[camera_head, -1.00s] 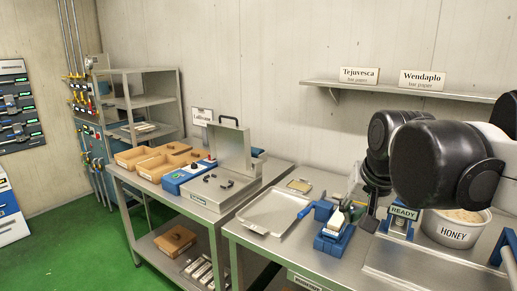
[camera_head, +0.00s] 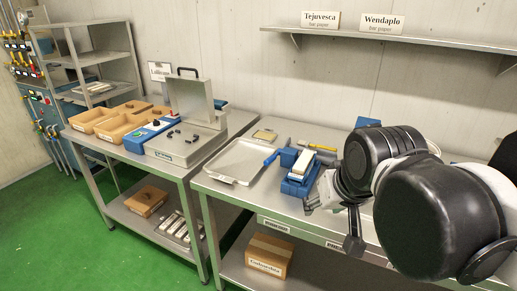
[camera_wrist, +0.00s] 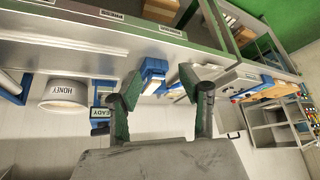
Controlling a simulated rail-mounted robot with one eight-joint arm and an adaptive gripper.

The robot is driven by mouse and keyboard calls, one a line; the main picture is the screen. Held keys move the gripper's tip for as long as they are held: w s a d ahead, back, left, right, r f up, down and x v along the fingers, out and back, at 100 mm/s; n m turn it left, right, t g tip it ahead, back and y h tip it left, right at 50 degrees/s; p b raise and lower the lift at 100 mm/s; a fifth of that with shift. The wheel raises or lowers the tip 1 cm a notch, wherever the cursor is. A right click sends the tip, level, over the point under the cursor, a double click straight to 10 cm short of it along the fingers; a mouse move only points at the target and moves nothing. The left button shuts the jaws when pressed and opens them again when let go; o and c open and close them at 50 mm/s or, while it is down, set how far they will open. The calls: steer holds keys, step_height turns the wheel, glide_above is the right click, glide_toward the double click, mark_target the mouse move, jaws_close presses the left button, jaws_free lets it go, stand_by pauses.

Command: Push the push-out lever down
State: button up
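The blue device (camera_head: 298,184) stands on the steel table with a pale bar (camera_head: 302,164) lying tilted on top. A blue handle (camera_head: 272,157) reaches out from its left side over the tray edge; it looks like the lever, but I cannot be sure. The device also shows in the wrist view (camera_wrist: 153,68). My gripper (camera_head: 333,222) is right of and nearer than the device in the head view, apart from it. In the wrist view my gripper (camera_wrist: 164,103) has its two green-padded fingers spread, with nothing between them.
A metal tray (camera_head: 236,178) lies left of the device. A yellow-handled tool (camera_head: 318,147) lies behind it. In the wrist view a HONEY pot (camera_wrist: 64,94) and a READY sign (camera_wrist: 99,113) stand left of the gripper. A cardboard box (camera_head: 269,255) sits on the lower shelf.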

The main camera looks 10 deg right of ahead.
steer(key=w+r+m+g, duration=0.15)
steer(key=w+r, duration=0.55)
steer(key=w, duration=0.7)
steer(key=m+g+h+p, duration=0.2)
steer(key=m+g+p, duration=0.15)
steer(key=g, duration=0.25)
glide_above(267, 161)
steer(key=w+a, duration=0.2)
steer(key=w, duration=0.1)
steer(key=w+a+f+x, duration=0.1)
steer(key=a+x, duration=0.1)
steer(key=x, duration=1)
steer(key=shift+m, duration=0.4)
steer(key=x, duration=1.3)
steer(key=shift+a+p, duration=0.15)
steer(key=shift+p, duration=0.15)
jaws_close()
